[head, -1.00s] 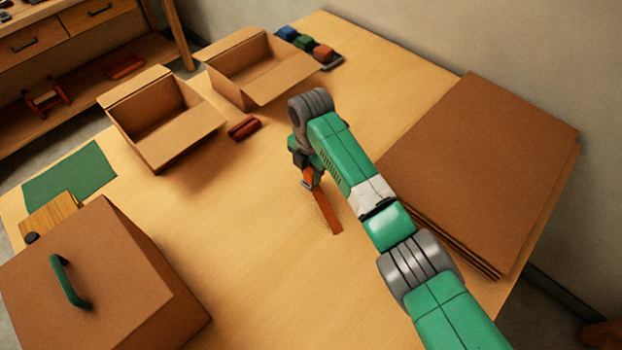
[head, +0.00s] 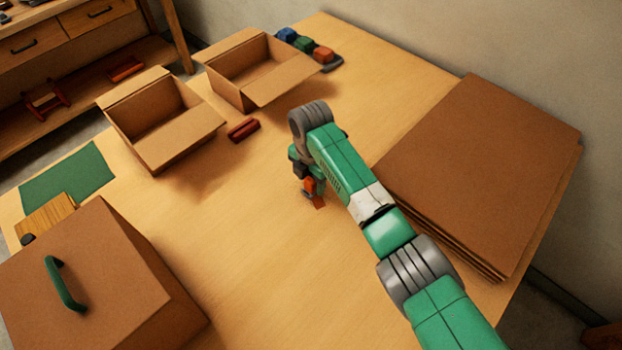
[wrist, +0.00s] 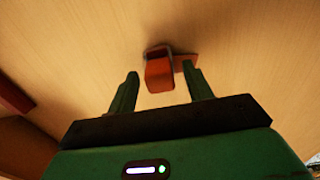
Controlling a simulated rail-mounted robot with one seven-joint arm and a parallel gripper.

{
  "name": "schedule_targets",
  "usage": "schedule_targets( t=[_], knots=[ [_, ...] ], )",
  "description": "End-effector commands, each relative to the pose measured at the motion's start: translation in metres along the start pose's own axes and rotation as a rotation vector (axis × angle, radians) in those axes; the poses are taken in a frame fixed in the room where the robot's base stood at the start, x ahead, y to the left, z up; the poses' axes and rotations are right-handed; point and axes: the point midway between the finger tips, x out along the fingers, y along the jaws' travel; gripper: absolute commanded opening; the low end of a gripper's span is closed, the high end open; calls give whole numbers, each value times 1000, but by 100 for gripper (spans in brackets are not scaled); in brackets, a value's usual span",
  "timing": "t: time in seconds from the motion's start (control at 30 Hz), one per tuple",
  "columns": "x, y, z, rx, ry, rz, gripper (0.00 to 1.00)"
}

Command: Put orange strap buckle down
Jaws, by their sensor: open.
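The orange strap buckle (head: 309,187) is at the middle of the table, under the end of my arm and partly hidden by it. In the wrist view the buckle (wrist: 160,72) shows an orange block with a dark edge and a short flat orange piece to its right. It appears to rest on the wood. My gripper (wrist: 160,76) is open. Its two green fingers stand apart on either side of the buckle, with a visible gap on the left; whether the right finger touches the flat piece I cannot tell. In the head view my gripper (head: 307,179) is low over the table.
A dark red block (head: 243,130) lies near two open cardboard boxes (head: 165,120) (head: 250,70). Stacked cardboard sheets (head: 480,170) lie right; a box with a green handle (head: 110,280) stands front left. The front middle is clear.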

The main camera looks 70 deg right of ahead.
Motion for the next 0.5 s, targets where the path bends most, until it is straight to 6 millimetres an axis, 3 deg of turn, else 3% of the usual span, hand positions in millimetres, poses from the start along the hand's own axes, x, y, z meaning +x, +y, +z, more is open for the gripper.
schedule_targets(
  t=[0.3,0.5],
  knots=[
    [-81,1,0,-1,-1,3,51],
    [-111,0,0,0,0,2,51]
  ],
)
